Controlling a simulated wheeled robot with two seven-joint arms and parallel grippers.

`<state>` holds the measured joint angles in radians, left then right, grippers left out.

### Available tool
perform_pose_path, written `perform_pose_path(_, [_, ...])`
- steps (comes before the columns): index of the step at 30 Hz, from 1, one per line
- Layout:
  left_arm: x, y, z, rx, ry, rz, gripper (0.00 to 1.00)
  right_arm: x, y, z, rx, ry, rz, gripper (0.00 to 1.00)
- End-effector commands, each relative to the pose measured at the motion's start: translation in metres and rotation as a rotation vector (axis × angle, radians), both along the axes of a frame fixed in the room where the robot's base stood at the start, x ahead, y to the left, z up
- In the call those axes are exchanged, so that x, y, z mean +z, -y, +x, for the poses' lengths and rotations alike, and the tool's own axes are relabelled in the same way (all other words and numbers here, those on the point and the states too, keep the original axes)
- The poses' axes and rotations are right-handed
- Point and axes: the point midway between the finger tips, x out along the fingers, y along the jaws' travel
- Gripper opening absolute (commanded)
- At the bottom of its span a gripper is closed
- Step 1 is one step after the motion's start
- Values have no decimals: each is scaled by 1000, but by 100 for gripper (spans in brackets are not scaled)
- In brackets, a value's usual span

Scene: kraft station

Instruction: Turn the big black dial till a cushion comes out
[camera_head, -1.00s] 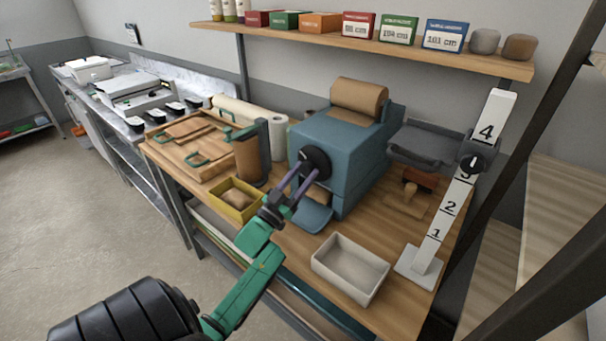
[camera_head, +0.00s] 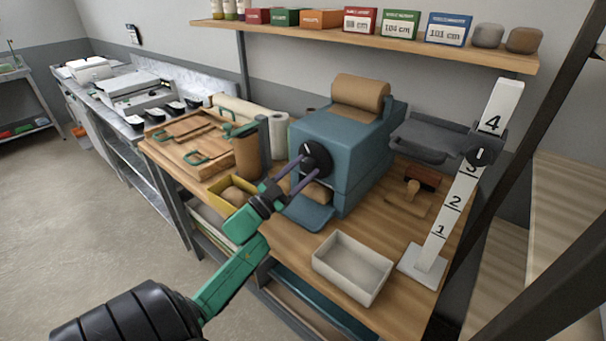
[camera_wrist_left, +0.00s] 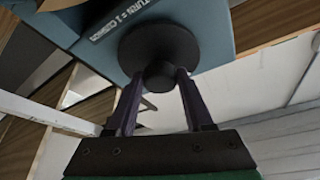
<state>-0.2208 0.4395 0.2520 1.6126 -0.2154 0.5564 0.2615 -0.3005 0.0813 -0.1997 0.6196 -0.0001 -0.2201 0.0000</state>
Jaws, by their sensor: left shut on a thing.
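The big black dial (camera_head: 317,155) is on the front of a blue machine (camera_head: 345,135) with a brown paper roll (camera_head: 360,94) on top. The dial also shows in the wrist view (camera_wrist_left: 158,45), below a label reading "TURN = 1 CUSHION". My left gripper (camera_head: 304,174) is shut on the dial's central knob; its purple fingers sit on either side of the knob in the wrist view (camera_wrist_left: 160,76). Brown paper material (camera_head: 318,192) shows at the machine's lower front opening, above a blue chute (camera_head: 307,214), partly hidden by my fingers. My right gripper is out of view.
A yellow bin (camera_head: 217,190) holding something brown stands left of my wrist. An empty white tray (camera_head: 352,266) lies at the table's front. A numbered post (camera_head: 455,200) with a grey shelf (camera_head: 425,137) stands at right. Wooden trays (camera_head: 190,140) lie at left.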

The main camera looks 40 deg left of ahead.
Motion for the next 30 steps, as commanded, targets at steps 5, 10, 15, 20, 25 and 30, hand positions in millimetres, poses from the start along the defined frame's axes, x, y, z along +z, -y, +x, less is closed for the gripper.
perform_pose_path(5, [-1,-1,0,-1,-6,170,0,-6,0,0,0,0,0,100])
perform_pose_path(10, [0,-2,0,-1,-9,331,0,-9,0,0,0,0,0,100])
perform_pose_path(15, [1,-3,0,0,-13,492,0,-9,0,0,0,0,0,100])
perform_pose_path(20, [3,-4,0,-1,-17,645,0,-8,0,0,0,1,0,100])
perform_pose_path(25, [5,-4,0,-1,-20,798,0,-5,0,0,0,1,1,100])
perform_pose_path(30, [6,-5,0,0,-23,929,0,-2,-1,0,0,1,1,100])
